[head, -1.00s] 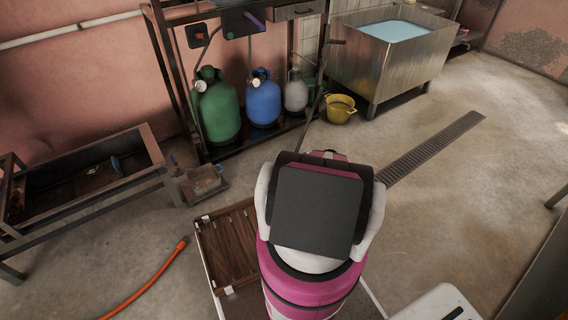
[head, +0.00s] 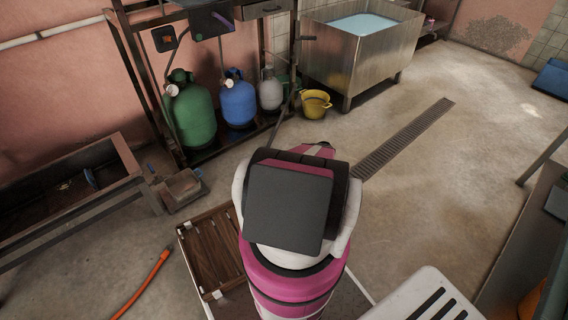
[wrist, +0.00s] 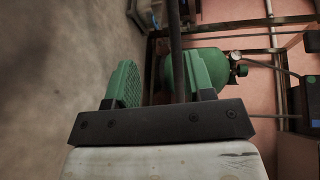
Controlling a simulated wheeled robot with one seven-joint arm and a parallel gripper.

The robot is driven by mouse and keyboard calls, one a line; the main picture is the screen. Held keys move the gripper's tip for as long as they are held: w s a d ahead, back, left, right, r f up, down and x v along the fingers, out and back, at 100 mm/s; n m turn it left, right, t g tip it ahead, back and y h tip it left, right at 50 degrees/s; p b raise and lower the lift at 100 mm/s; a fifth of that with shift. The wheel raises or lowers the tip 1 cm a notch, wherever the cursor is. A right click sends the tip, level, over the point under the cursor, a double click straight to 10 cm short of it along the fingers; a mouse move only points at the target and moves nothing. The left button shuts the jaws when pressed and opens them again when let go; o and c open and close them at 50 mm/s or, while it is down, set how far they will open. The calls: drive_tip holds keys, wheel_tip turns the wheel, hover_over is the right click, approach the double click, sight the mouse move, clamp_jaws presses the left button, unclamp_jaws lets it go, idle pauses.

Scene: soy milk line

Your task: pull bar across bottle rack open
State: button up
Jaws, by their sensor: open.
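The bottle rack (head: 133,55) stands against the pink wall at the upper left of the head view, with green (head: 190,112), blue (head: 238,102) and grey (head: 270,93) bottles in it. A thin dark bar (head: 283,115) slants from the rack's right post toward my body and looks swung outward. In the wrist view a dark bar (wrist: 176,50) runs between the green finger pads of my gripper (wrist: 160,85), nearer the right pad. The gripper is open around it, with a gap on the left; contact on the right is unclear. The head view hides my gripper behind my body.
A yellow bucket (head: 315,104) and a steel tank (head: 370,50) stand right of the rack. A low trough (head: 65,200) stands at left. An orange hose (head: 143,283) lies on the floor. Open floor lies right of me, crossed by a drain grate (head: 405,140).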

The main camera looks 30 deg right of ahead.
drive_tip(key=shift+v, duration=1.7)
